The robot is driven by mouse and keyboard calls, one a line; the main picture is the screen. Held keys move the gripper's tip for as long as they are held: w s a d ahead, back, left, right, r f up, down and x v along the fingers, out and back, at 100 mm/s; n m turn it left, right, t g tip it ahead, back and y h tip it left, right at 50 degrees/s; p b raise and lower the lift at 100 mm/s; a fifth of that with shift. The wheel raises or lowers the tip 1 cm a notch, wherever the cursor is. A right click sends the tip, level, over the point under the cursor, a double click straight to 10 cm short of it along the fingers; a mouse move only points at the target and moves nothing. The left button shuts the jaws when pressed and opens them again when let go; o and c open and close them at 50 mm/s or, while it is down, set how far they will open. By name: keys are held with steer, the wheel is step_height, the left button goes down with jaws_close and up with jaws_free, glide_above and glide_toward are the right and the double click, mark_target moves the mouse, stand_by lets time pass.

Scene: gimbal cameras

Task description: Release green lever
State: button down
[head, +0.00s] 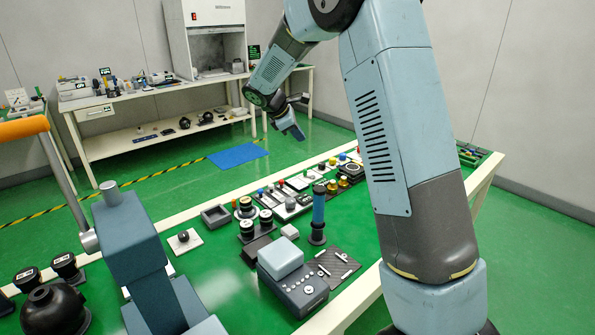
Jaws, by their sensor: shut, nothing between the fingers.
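My gripper (297,128) hangs in the air at the upper middle of the head view, with a blue-grey finger pointing down. It is shut and empty. It appears above and behind the far part of the green-topped bench (222,262), clear of the things on it. A row of small panels with coloured knobs and switches (290,203) lies on the bench below it. The parts there are too small to tell which one is the green lever. My large arm links hide the right part of the bench.
An upright blue-handled cylinder (318,215), a grey box with buttons (292,284) and an open grey tray (215,215) stand on the bench. A white workbench (150,93) with tools is behind. A blue mat (238,155) lies on the green floor.

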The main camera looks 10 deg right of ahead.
steer(key=w+a+f+n+h, duration=0.1)
steer(key=w+a+f+n, duration=0.2)
steer(key=w+f, duration=0.2)
steer(key=w+a+f+n+t+h, duration=0.1)
steer(key=w+a+f+n, duration=0.2)
steer(key=f, duration=0.7)
steer(key=w+a, duration=0.1)
steer(key=w, duration=0.1)
steer(key=shift+w+a+f, duration=0.25)
steer(key=shift+w+f, duration=0.1)
steer(key=shift+d, duration=0.1)
steer(key=x, duration=1)
steer(key=shift+w+f, duration=0.1)
steer(key=shift+w+d, duration=0.25)
steer(key=shift+d, duration=0.3)
steer(key=shift+w+d, duration=0.25)
steer(key=shift+d, duration=0.25)
steer(key=shift+w+d, duration=0.35)
steer(key=shift+d, duration=0.3)
